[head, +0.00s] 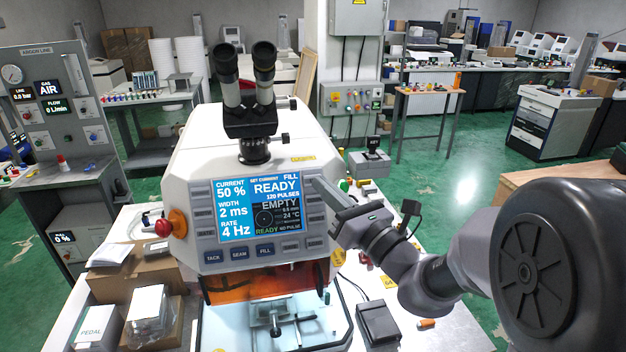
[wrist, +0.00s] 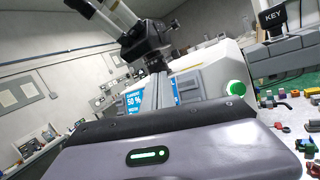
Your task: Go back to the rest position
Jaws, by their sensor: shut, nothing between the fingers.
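My gripper (head: 320,184) is shut and empty. Its fingertips are in front of the right edge of the screen (head: 236,210) of the white welding machine (head: 196,140), by the right column of grey buttons. I cannot tell whether they touch a button. The screen reads 50 %, 2 ms, 4 Hz, READY and EMPTY. In the wrist view the fingers (wrist: 158,92) point at the screen, partly covering it. A green button (wrist: 237,89) shows right of them. My arm reaches in from the right in the head view.
Binoculars (head: 250,90) rise above the machine. A red knob (head: 164,227) sticks out at its left. A KEY box (head: 370,162) stands behind my gripper. A black pedal (head: 378,322) and small coloured parts lie right of the machine. Boxes (head: 135,275) stand at its left.

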